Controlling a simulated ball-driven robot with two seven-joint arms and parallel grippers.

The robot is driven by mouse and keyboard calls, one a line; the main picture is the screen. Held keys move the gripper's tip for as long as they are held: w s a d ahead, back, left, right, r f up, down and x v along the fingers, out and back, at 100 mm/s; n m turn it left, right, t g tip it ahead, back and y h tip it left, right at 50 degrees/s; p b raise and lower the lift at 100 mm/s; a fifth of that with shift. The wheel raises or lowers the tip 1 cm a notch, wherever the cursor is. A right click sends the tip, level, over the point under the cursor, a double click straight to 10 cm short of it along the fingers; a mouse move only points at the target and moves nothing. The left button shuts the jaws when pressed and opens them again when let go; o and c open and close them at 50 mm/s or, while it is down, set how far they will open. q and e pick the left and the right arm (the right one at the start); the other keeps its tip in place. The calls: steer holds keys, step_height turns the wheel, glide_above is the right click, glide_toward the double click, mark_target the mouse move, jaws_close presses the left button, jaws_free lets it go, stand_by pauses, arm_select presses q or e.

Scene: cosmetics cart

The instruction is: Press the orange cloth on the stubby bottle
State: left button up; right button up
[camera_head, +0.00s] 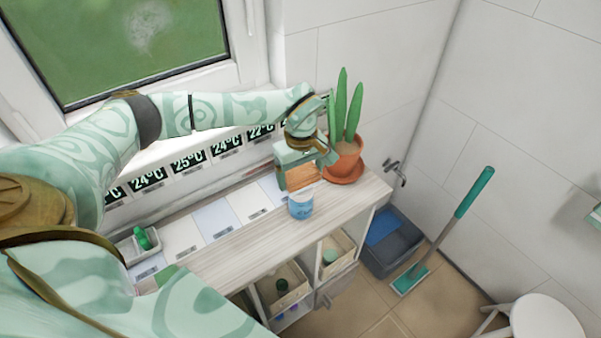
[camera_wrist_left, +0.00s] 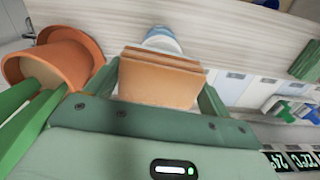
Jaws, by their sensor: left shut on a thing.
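My left gripper (camera_head: 304,166) is shut on the orange cloth (camera_head: 301,179), a folded, block-like piece held between its fingers. The cloth also shows in the left wrist view (camera_wrist_left: 160,80), with its layered edge facing away from the palm. The stubby bottle (camera_head: 300,207), blue and white, stands on the cart top directly below the cloth in the head view. In the left wrist view the bottle (camera_wrist_left: 162,41) shows just beyond the cloth, partly hidden by it. I cannot tell whether cloth and bottle touch. My right gripper is not in view.
A potted plant (camera_head: 346,158) in a terracotta pot stands close to the right of my left gripper. Pale tiles with labels line the back of the cart top (camera_head: 240,250). A small bin with green items (camera_head: 142,240) is at left. The front strip is clear.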

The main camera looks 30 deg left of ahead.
mark_target(301, 172)
arm_select(q)
steer(key=shift+r+p, duration=2.5)
steer(key=shift+r, duration=0.55)
steer(key=shift+f, duration=0.1)
